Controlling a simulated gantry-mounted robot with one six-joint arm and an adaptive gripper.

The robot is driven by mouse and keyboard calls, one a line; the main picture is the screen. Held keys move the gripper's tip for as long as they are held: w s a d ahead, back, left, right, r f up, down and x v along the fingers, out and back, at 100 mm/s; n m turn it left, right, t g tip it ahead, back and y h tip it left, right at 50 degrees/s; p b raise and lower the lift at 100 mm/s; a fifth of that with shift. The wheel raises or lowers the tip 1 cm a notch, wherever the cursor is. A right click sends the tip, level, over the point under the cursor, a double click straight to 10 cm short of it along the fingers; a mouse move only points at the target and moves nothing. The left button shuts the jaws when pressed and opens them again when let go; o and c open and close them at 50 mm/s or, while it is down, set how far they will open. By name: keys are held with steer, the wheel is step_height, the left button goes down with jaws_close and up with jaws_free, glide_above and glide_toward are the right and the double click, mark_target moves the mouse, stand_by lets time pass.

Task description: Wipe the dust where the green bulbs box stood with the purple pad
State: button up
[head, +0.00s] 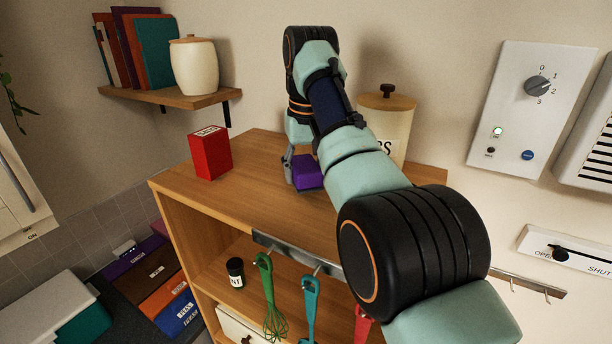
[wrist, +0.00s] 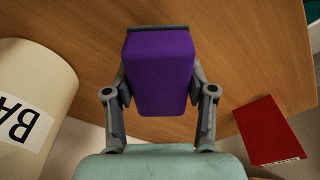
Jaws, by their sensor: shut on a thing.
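My gripper (head: 298,168) is shut on the purple pad (head: 308,174), low over the wooden top of the cabinet (head: 254,158). In the wrist view the pad (wrist: 159,65) sits between the two grey fingers of my gripper (wrist: 158,92). I cannot tell whether the pad touches the wood. No green bulbs box shows on the visible part of the top. I cannot make out any dust; my arm hides part of the surface.
A red box (head: 210,153) stands at the top's left side. A cream canister (head: 388,122) with a wooden lid stands at the back right, partly behind my arm. Utensils (head: 268,300) hang along the front. A wall shelf (head: 170,94) holds books and a jar.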

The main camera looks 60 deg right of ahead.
steer(key=shift+r+p, duration=2.65)
steer(key=shift+r, duration=0.15)
